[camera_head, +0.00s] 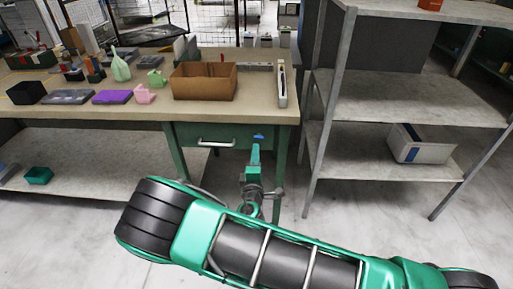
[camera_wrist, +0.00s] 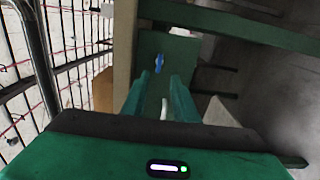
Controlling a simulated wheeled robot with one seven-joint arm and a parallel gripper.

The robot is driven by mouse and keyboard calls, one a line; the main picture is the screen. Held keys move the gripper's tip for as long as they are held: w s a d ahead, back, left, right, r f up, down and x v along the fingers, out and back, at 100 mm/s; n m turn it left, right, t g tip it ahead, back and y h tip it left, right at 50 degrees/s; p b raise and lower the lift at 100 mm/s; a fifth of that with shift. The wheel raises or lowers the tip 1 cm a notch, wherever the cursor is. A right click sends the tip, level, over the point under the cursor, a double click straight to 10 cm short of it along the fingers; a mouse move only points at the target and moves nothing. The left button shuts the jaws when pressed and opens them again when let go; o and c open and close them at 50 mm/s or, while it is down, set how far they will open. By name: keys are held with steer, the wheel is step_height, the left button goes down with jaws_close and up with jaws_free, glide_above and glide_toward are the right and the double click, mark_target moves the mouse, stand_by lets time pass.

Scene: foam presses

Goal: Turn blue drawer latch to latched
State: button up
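The blue drawer latch (camera_head: 259,137) is a small blue piece on the right part of the green drawer front (camera_head: 236,130), below the workbench top. It also shows in the wrist view (camera_wrist: 159,63), beyond my fingertips and roughly in line with the gap between them. My gripper (camera_head: 254,150) is just below and in front of the latch in the head view. In the wrist view its two green fingers (camera_wrist: 160,85) stand apart with the latch not between them. The gripper looks open and empty. The latch's exact angle is too small to tell.
A silver drawer handle (camera_head: 216,143) is left of the latch. The workbench top (camera_head: 225,110) overhangs above, with a cardboard box (camera_head: 204,82) on it. A green bench leg (camera_head: 283,172) and a grey shelf rack (camera_head: 395,97) stand to the right.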

steer(key=shift+s, duration=1.4)
steer(key=w+d+r+m+g+h, duration=0.25)
steer(key=d+m+h, duration=0.2)
steer(key=d, duration=0.55)
steer(key=w+d+r+m+g+h, duration=0.1)
steer(key=d+r+m+g+h, duration=0.25)
steer(key=d, duration=0.55)
steer(key=s+d+r+m+g+h, duration=0.1)
steer(key=s+d+m+g, duration=0.35)
steer(key=d, duration=0.55)
steer(key=s+d+r+m+g, duration=0.1)
steer(key=s+d+m+g, duration=0.35)
steer(key=d, duration=0.55)
steer(key=s+d+r+m+g+y, duration=0.2)
steer(key=s+d+m, duration=0.1)
steer(key=s, duration=0.4)
steer(key=s+d+r+m+g+y, duration=0.1)
steer(key=s+d+r+m+y, duration=0.2)
steer(key=s, duration=0.4)
steer(key=s+a+r+y, duration=0.1)
steer(key=s+r+y, duration=0.1)
steer(key=s, duration=0.6)
steer(key=s+a+r+m+y, duration=0.1)
steer(key=s+r, duration=0.3)
steer(key=s, duration=0.4)
steer(key=shift+s+a+r+y, duration=0.15)
steer(key=shift+r+y, duration=0.15)
steer(key=shift+y, duration=0.6)
